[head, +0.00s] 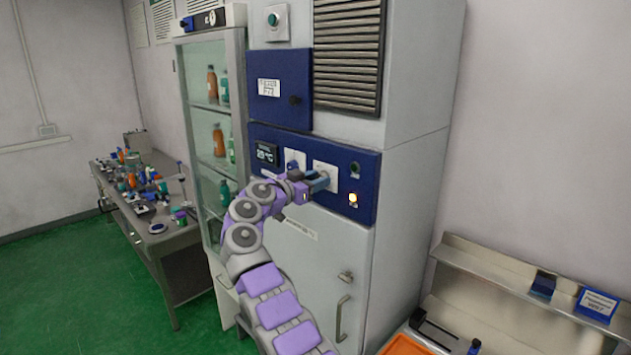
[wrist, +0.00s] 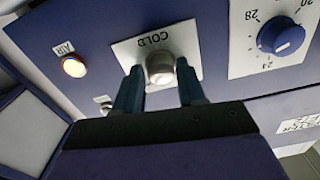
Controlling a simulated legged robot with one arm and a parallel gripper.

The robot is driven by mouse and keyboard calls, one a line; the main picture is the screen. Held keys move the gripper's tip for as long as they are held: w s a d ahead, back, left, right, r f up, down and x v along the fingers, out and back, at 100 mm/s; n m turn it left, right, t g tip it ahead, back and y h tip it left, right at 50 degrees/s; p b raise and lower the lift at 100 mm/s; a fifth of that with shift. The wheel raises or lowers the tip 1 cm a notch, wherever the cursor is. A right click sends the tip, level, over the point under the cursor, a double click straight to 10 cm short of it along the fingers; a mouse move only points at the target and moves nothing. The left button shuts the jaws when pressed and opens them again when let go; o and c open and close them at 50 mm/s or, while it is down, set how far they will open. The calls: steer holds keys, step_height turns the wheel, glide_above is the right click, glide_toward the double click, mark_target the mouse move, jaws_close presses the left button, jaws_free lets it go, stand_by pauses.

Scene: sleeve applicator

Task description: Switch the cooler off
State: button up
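The tall grey cooler cabinet (head: 310,265) has a blue control panel (head: 366,160) across its middle. In the wrist view a silver knob or switch (wrist: 160,68) sits on a white plate marked COLD (wrist: 190,40). My gripper (wrist: 160,75) is open, with one dark finger on each side of the knob and small gaps showing. Whether a finger touches the knob is unclear. In the head view my gripper (head: 320,183) is at this plate and hides most of the knob. A round lamp marked AIR (wrist: 74,67) glows; a lit amber lamp (head: 353,199) also shows in the head view.
A blue numbered dial (wrist: 280,36) is on the neighbouring plate. A dark display (head: 266,153) sits left on the panel. A glass-door cabinet with bottles (head: 213,130) and a cluttered bench (head: 160,240) are left. A metal shelf (head: 500,268) is at right.

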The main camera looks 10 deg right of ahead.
steer(key=shift+a, duration=0.25)
steer(key=c, duration=0.7)
steer(key=shift+o, duration=0.2)
steer(key=shift+n, duration=0.3)
steer(key=shift+r+n+b, duration=0.15)
steer(key=shift+n+b, duration=0.2)
steer(key=shift+n, duration=0.85)
steer(key=n+p, duration=0.1)
steer(key=n, duration=0.2)
steer(key=shift+n, duration=0.3)
steer(key=n+p, duration=0.4)
steer(key=n, duration=0.2)
steer(key=shift+a, duration=0.1)
steer(key=shift+f+n+p, duration=0.15)
steer(key=shift+n+p, duration=0.85)
steer(key=shift+n, duration=0.4)
steer(key=shift+f+n+p, duration=0.1)
steer(key=shift+n+p, duration=0.85)
steer(key=shift+n, duration=0.45)
steer(key=shift+f, duration=0.1)
